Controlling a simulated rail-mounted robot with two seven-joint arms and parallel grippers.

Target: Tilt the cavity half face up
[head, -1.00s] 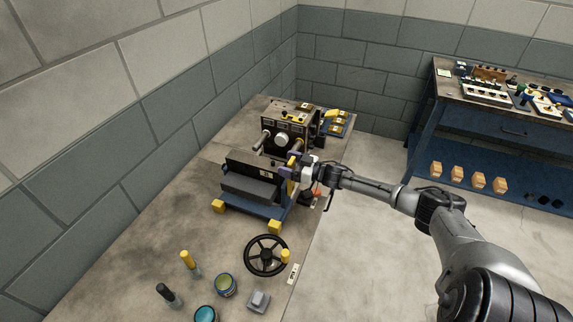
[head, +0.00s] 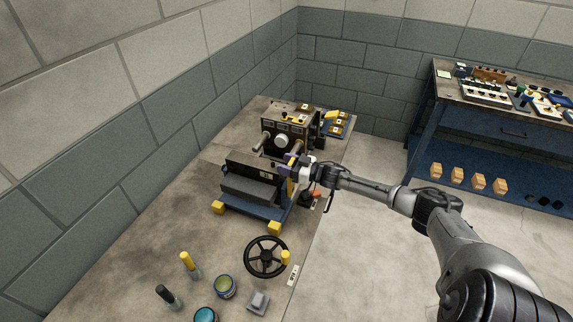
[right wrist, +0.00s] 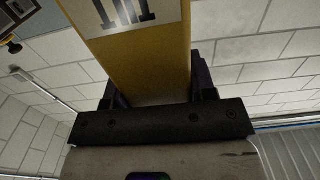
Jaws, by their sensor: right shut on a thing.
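A mould stand with a blue frame (head: 262,211) and yellow feet is on the bench. Its front carries a dark block (head: 250,189) with an upright plate behind it. Behind that stands an upright dark plate with a pale round boss (head: 282,140) and guide pillars. I cannot tell for certain which half is the cavity half. My right gripper (head: 291,161) is at the stand's right side, shut on a yellow bar. In the right wrist view the yellow bar (right wrist: 143,65), with a white label, lies between the dark fingers. My left gripper is out of view.
A black handwheel (head: 265,256) with a yellow knob is in front of the stand. Tins, including a green one (head: 225,286), and yellow- and black-handled tools stand at the near left. A block wall runs along the left. A blue workbench (head: 480,120) stands at the right beyond open floor.

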